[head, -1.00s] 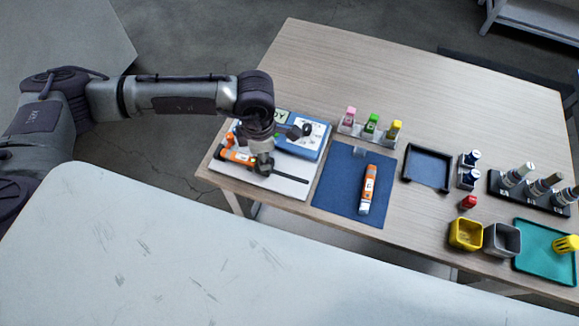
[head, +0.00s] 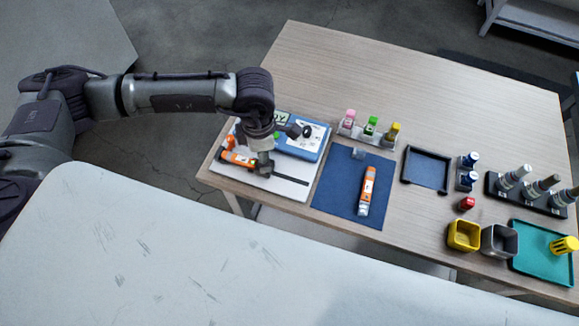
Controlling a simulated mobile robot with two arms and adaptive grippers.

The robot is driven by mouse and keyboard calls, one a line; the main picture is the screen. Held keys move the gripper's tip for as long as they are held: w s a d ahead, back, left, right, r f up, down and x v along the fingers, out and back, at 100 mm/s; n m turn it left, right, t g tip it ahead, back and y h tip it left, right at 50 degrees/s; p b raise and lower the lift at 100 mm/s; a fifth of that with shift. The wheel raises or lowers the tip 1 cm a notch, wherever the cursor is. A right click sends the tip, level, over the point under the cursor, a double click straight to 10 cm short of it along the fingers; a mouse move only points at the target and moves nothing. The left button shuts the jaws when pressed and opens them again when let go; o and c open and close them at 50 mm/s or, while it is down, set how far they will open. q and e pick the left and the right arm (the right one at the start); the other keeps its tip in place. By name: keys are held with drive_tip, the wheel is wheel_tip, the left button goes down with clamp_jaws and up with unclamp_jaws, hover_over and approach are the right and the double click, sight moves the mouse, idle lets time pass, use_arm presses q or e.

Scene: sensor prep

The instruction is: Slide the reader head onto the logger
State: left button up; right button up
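An orange and white pen-like device (head: 367,191) lies lengthwise on the dark blue mat (head: 335,199). A blue case (head: 307,142) with a light label and a small display sits at the back of a white board (head: 290,189) at the table's left end. An orange piece (head: 239,160) lies on the board's left part, partly behind my gripper. I cannot tell which of these is the logger or the reader head. My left gripper (head: 264,172) points down over the board, just right of the orange piece. Its fingers are too small and dark to read. My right gripper is out of view.
A clear rack with pink, green and yellow bottles (head: 371,127) stands behind the mat. To the right are a dark tray (head: 427,168), a yellow bin (head: 464,235), a grey bin (head: 500,241) and a teal tray (head: 535,262). The table's back is clear.

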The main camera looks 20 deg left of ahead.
use_arm(q)
drive_tip(key=shift+r+p, duration=1.25)
drive_tip(key=shift+r, duration=1.5)
